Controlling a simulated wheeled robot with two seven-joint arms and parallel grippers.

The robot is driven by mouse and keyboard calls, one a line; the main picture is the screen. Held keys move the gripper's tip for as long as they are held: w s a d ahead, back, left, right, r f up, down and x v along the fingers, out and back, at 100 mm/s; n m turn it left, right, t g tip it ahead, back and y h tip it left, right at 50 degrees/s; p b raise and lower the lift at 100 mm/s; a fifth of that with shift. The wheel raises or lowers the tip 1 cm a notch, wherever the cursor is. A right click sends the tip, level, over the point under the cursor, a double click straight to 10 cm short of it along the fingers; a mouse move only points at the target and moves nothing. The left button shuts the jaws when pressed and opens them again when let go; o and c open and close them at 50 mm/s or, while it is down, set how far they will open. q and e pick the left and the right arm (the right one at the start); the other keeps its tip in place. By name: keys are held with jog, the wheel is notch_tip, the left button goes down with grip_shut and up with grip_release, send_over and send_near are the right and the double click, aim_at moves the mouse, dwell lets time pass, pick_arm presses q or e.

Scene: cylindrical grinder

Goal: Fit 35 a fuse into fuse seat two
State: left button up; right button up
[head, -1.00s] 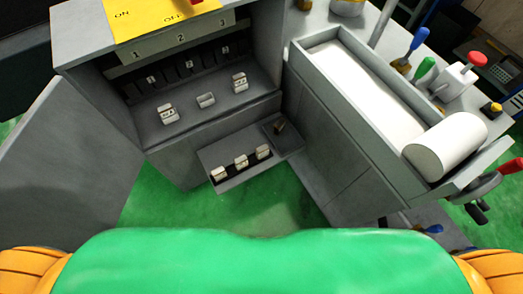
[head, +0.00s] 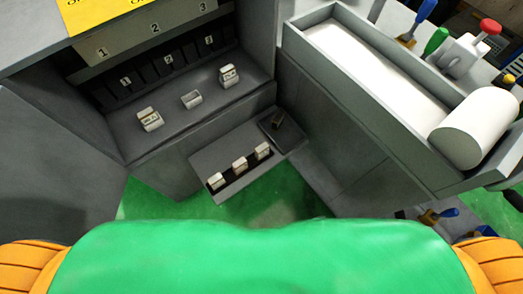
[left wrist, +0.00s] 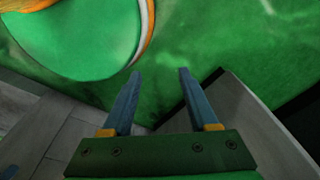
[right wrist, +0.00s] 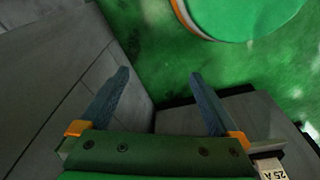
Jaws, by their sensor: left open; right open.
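In the head view, fuse seat two (head: 191,99) is the middle seat on the cabinet shelf and looks empty. White fuses sit in the left seat (head: 150,119) and the right seat (head: 229,75). Three white fuses (head: 216,181), (head: 239,164), (head: 262,151) stand in a row on a grey tray (head: 207,160); their ratings are too small to read there. The right wrist view shows one fuse marked 25 A (right wrist: 270,168) at its lower right corner. My left gripper (left wrist: 158,74) and right gripper (right wrist: 160,75) are open and empty; neither shows in the head view.
The open cabinet door (head: 50,160) stands at left. A grinder trough (head: 370,85) with a white roller (head: 474,128) fills the right. Green floor (head: 150,200) is clear before the cabinet.

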jog(key=w+a+r+t+b, duration=0.1)
jog(key=w+r+b, duration=0.1)
jog(key=w+b, duration=0.6)
jog(key=n+t+y+b, duration=0.5)
jog(key=t+y+b, duration=0.1)
send_near(264, 151)
jog(key=x, duration=0.7)
jog(key=shift+w+a+f, duration=0.1)
jog(key=shift+w+a, duration=0.05)
jog(key=shift+w, duration=0.1)
jog(key=b+x, duration=0.3)
jog(key=x, duration=0.3)
jog(key=shift+s+f+b, duration=0.1)
jog(key=shift+f+b, duration=0.1)
jog(key=shift+b, duration=0.2)
jog(key=shift+w+a+f, duration=0.15)
jog(key=shift+w+a, duration=0.1)
jog(key=shift+w, duration=0.15)
jog(key=shift+c, duration=0.4)
pick_arm(q)
jog(key=w+a+f, duration=0.1)
jog(key=f, duration=0.8)
jog(key=w+a+f+t, duration=0.1)
jog(key=w+a+f, duration=0.1)
jog(key=f, duration=0.7)
jog(key=shift+f+y, duration=0.3)
jog(key=shift+f, duration=0.1)
pick_arm(e)
jog(key=c, duration=1.5)
